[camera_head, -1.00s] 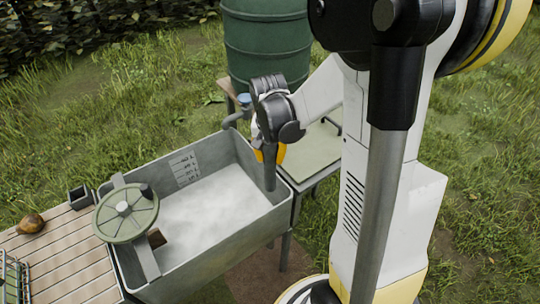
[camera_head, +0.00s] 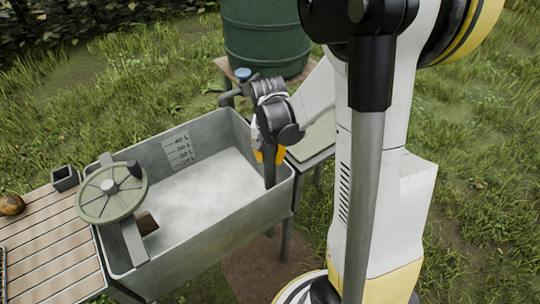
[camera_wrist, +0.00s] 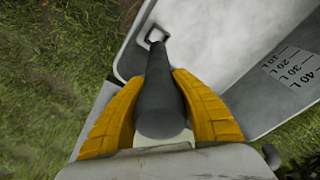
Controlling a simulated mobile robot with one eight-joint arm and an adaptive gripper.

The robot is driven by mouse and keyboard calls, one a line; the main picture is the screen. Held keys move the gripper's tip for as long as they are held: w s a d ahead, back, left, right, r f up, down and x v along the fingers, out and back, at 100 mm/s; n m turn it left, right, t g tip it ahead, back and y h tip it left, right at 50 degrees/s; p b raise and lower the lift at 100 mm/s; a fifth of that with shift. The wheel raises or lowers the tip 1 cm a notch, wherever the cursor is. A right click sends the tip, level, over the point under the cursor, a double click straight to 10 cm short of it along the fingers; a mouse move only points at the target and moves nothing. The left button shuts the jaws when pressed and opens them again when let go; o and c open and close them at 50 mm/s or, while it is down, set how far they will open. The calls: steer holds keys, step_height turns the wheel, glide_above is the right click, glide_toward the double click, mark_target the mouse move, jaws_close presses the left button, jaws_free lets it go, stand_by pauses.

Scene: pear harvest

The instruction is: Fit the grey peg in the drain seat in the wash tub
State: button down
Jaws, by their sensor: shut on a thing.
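My gripper (camera_head: 266,156), with orange fingers, is at the right end of the grey wash tub (camera_head: 205,243). In the wrist view my gripper (camera_wrist: 160,82) is shut on the dark grey peg (camera_wrist: 160,98), one finger on each side. In the head view the peg (camera_head: 270,174) points down, about upright, inside the tub near its right wall. In the wrist view the far end of the peg overlaps the square drain seat (camera_wrist: 149,37) in the tub floor. I cannot tell whether the peg's tip is in the seat or above it.
A green wheel (camera_head: 111,192) on a crossbar spans the tub's left end. A slatted table (camera_head: 40,240) with a pear (camera_head: 11,204) and a small dark box (camera_head: 64,178) stands left. A tap (camera_head: 243,75) and green barrel (camera_head: 262,40) stand behind.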

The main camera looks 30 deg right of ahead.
mark_target(270, 183)
step_height(270, 183, down, 3)
steer(key=shift+f+b, duration=0.2)
steer(key=shift+b, duration=1)
steer(key=shift+f, duration=4.95)
